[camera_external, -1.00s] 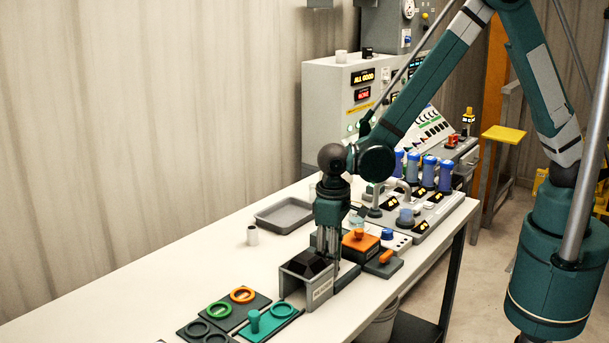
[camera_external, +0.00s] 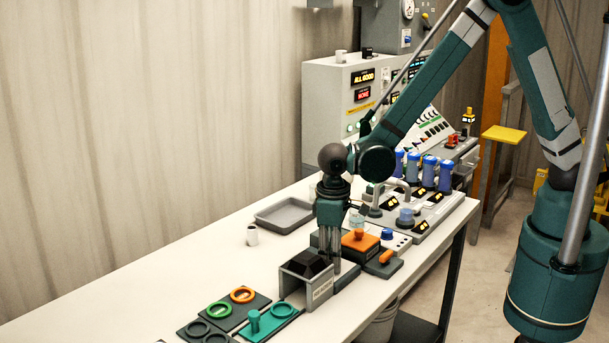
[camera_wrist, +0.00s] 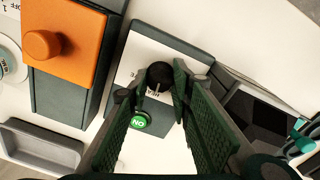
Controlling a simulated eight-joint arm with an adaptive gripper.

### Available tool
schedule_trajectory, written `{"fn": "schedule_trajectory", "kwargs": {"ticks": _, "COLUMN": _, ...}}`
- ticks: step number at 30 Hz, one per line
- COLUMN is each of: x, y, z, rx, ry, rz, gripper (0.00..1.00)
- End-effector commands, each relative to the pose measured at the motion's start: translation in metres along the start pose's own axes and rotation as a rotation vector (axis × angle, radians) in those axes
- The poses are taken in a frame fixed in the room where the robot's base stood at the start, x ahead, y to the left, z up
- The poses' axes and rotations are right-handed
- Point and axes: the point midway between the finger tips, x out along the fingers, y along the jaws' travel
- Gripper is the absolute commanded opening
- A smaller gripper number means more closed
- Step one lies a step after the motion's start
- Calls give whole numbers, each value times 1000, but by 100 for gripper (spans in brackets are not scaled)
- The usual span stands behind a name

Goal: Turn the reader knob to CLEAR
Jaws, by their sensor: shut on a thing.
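The reader knob (camera_wrist: 160,77) is a small round black knob with a pale mark, on a panel (camera_wrist: 181,46) with a white face and dark edge. My gripper (camera_wrist: 162,86) is around the knob in the wrist view, one finger on each side, shut on it. Lettering beside the knob is partly covered by the fingers, and I cannot read which setting the mark points to. In the external view my gripper (camera_external: 328,262) points down behind the grey hooded stand (camera_external: 293,284), and the knob is hidden there.
A green round button (camera_wrist: 140,121) lies close to the left finger. An orange-topped box (camera_wrist: 66,46) with an orange knob stands to the left. Bare table lies at the left.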

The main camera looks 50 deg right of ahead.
Motion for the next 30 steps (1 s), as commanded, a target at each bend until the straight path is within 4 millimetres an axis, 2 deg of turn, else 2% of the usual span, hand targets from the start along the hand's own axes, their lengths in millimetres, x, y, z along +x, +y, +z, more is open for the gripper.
{"fn": "schedule_trajectory", "kwargs": {"ticks": 21, "x": 1, "y": -1, "z": 0, "rx": -611, "ry": 20, "rz": 0, "gripper": 10}}
{"fn": "schedule_trajectory", "kwargs": {"ticks": 30, "x": 0, "y": -1, "z": 0, "rx": -771, "ry": 25, "rz": 0, "gripper": 10}}
